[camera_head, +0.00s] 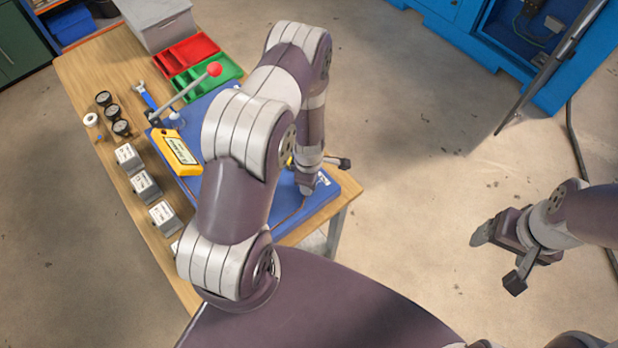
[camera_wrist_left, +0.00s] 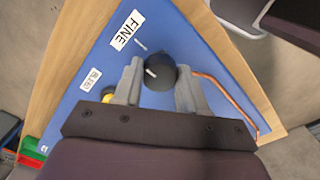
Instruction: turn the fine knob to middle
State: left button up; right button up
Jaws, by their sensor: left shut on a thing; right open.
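The fine knob (camera_wrist_left: 160,73) is a black round knob with a white pointer line, on the blue panel (camera_wrist_left: 175,35) beside the white FINE label (camera_wrist_left: 127,28). A short white mark (camera_wrist_left: 140,45) is on the panel between label and knob. My left gripper (camera_wrist_left: 160,88) has one finger on each side of the knob and is shut on it. In the head view my left gripper (camera_head: 306,188) reaches down to the right part of the panel, and its arm hides the knob. My right gripper (camera_head: 483,236) is open and empty, out over the floor at the right.
A second white label (camera_wrist_left: 91,79) and a partly hidden yellow part (camera_wrist_left: 108,95) are beside the gripper. A copper-coloured tube (camera_wrist_left: 225,95) runs right of the knob.

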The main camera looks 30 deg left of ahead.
pick_arm(q)
jog(key=shift+w, duration=0.1)
dwell(0.3)
jog(key=o, duration=0.9)
jog(key=shift+o, duration=0.8)
jog(key=shift+r, duration=0.1)
notch_tip(320, 180, up, 12)
jog(key=p, duration=0.6)
jog(key=shift+s+r, duration=0.25)
jog(key=shift+s, duration=0.05)
jog(key=shift+d, duration=0.1)
